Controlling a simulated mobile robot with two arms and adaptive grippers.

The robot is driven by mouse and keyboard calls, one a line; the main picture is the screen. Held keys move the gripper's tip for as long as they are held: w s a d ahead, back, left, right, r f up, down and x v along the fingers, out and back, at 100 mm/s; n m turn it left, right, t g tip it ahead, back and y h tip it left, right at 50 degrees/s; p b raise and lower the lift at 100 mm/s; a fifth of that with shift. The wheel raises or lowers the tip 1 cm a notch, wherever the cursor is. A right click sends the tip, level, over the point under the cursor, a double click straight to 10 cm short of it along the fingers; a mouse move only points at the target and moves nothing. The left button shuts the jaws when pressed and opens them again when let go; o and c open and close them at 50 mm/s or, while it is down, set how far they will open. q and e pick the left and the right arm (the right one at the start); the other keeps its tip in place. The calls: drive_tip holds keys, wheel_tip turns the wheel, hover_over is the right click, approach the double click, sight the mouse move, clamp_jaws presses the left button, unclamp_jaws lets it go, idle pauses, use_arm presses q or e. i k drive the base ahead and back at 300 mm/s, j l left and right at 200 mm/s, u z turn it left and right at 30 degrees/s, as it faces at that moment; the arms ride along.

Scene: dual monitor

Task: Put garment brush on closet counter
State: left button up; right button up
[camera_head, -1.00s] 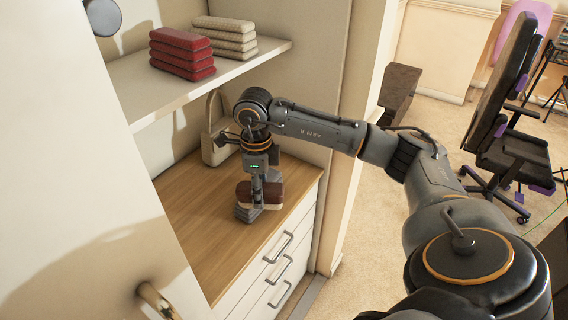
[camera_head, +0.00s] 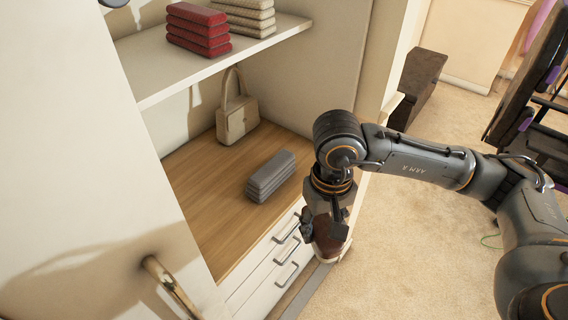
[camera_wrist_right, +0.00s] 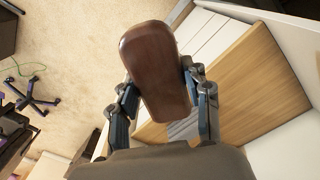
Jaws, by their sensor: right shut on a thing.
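The garment brush (camera_head: 331,237) has a brown back and a pale lower part. It is in my right gripper (camera_head: 325,225), which is shut on it. In the head view the gripper and brush are in front of the closet drawers, to the right of the counter's front edge. In the right wrist view the brown brush (camera_wrist_right: 155,70) sits between the two fingers (camera_wrist_right: 160,95). The wooden closet counter (camera_head: 205,190) is at the left of the gripper. My left gripper is not in view.
A beige handbag (camera_head: 237,119) stands at the back. A shelf (camera_head: 165,75) above holds red (camera_head: 198,30) and beige folded stacks (camera_head: 246,14). The counter's left part is bare.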

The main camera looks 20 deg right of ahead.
sight(215, 231)
drive_tip(key=k+u, duration=0.2)
drive_tip(key=k, duration=0.2)
drive_tip(key=k+j+u, duration=0.15)
drive_tip(key=k, duration=0.3)
drive_tip(key=k+j+u, duration=0.2)
drive_tip(key=k, duration=0.2)
drive_tip(key=l+u, duration=0.2)
drive_tip(key=u, duration=0.2)
drive_tip(key=l+u, duration=0.25)
drive_tip(key=u, duration=0.15)
drive_tip(key=l+u, duration=0.25)
drive_tip(key=u, duration=0.15)
drive_tip(key=l+u, duration=0.2)
drive_tip(key=u, duration=0.2)
drive_tip(key=k+l, duration=0.1)
drive_tip(key=l, duration=0.9)
drive_tip(key=k+l, duration=0.15)
drive_tip(key=l, duration=0.85)
drive_tip(key=i, duration=0.2)
